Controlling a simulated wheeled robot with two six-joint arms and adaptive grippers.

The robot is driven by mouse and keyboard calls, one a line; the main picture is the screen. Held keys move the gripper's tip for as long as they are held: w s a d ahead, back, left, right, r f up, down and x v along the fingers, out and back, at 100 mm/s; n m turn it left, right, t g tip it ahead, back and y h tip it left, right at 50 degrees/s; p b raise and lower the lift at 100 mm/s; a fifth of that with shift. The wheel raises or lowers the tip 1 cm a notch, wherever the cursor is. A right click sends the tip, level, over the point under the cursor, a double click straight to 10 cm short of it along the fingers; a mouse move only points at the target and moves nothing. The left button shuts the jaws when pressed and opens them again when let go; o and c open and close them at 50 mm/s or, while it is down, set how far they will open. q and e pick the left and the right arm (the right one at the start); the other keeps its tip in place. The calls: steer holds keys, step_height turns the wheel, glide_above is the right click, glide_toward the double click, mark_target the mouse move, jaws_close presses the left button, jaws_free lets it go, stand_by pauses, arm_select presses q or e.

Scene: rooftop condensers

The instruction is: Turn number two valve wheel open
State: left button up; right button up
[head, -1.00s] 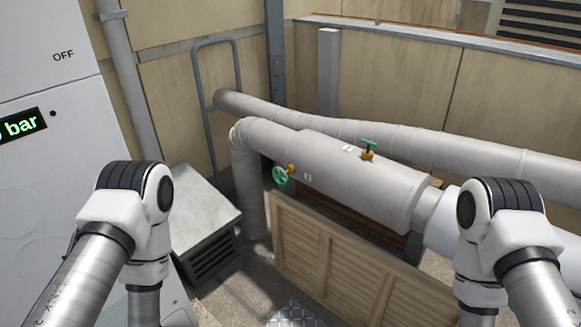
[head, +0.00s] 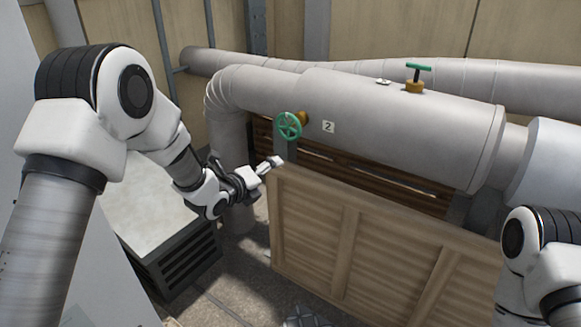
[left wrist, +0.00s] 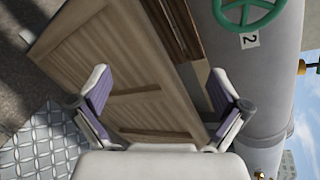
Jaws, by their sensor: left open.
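The green number two valve wheel (head: 288,126) sits on a brass stem on the near side of the thick grey pipe (head: 400,125), with a white "2" label (head: 328,127) to its right. The wheel also shows at the top of the left wrist view (left wrist: 246,12), partly cut off by the frame edge. My left gripper (head: 272,165) is open and empty, below and slightly left of the wheel and apart from it. Its two spread fingers (left wrist: 165,98) show in the left wrist view. My right arm is at the lower right, its gripper out of frame.
A second green-handled valve (head: 416,76) stands on top of the pipe. A slatted wooden panel (head: 375,240) stands in front of and below the pipe, close to my left gripper. A grey box unit (head: 150,215) is at the left.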

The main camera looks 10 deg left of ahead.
mark_target(286, 126)
arm_select(q)
steer(key=w+r+m+t+h+b, duration=0.2)
steer(key=w+r+m+t+b, duration=0.15)
steer(key=r+m+b, duration=0.55)
steer(key=shift+m+g+h, duration=0.25)
steer(key=shift+m+h, duration=0.05)
steer(key=shift+m, duration=0.3)
steer(key=p+x, duration=0.1)
steer(key=x, duration=0.7)
steer(key=shift+w+p, duration=0.1)
steer(key=shift+p, duration=0.2)
arm_select(e)
step_height(286, 126, down, 11)
steer(key=shift+s+a+r, duration=0.15)
steer(key=shift+s+a, duration=0.15)
arm_select(q)
steer(key=c, duration=1)
